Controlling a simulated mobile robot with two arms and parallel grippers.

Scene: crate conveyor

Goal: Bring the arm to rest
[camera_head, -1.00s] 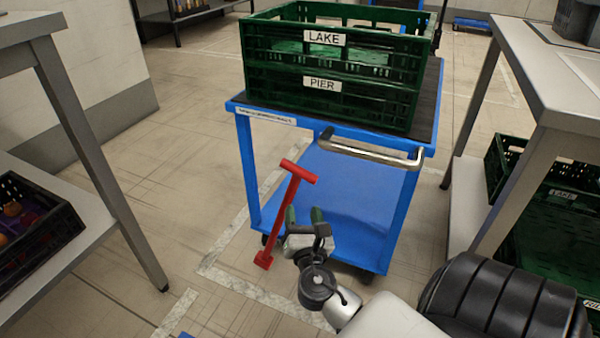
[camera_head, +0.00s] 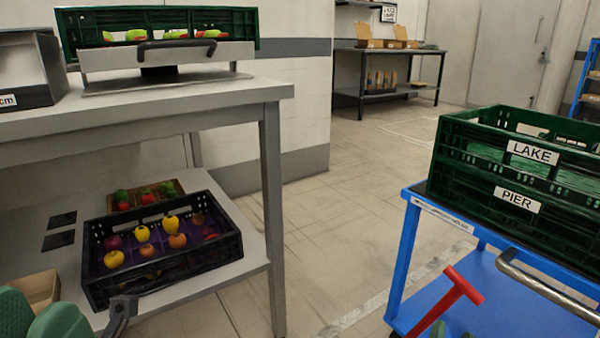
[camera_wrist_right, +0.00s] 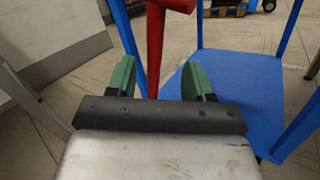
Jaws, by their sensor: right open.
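My right gripper (camera_wrist_right: 160,78) is open in the right wrist view, with its two green fingers apart and nothing held between them. The red T-shaped handle (camera_wrist_right: 156,45) shows beyond the fingers; I cannot tell how far away it is. In the head view only the tips of the right gripper (camera_head: 450,333) show at the bottom edge, beside the red handle (camera_head: 450,298) and in front of the blue cart (camera_head: 402,265). Large green finger-like pads at the lower left corner look like my left gripper (camera_head: 45,318), cut off by the frame; its opening is unclear.
Green crates labelled LAKE (camera_head: 533,152) and PIER (camera_head: 516,200) are stacked on the cart. At left a table (camera_head: 275,150) carries a scale (camera_head: 165,62) with a green crate; its lower shelf holds a black fruit crate (camera_head: 165,279). Open floor (camera_head: 325,235) lies between table and cart.

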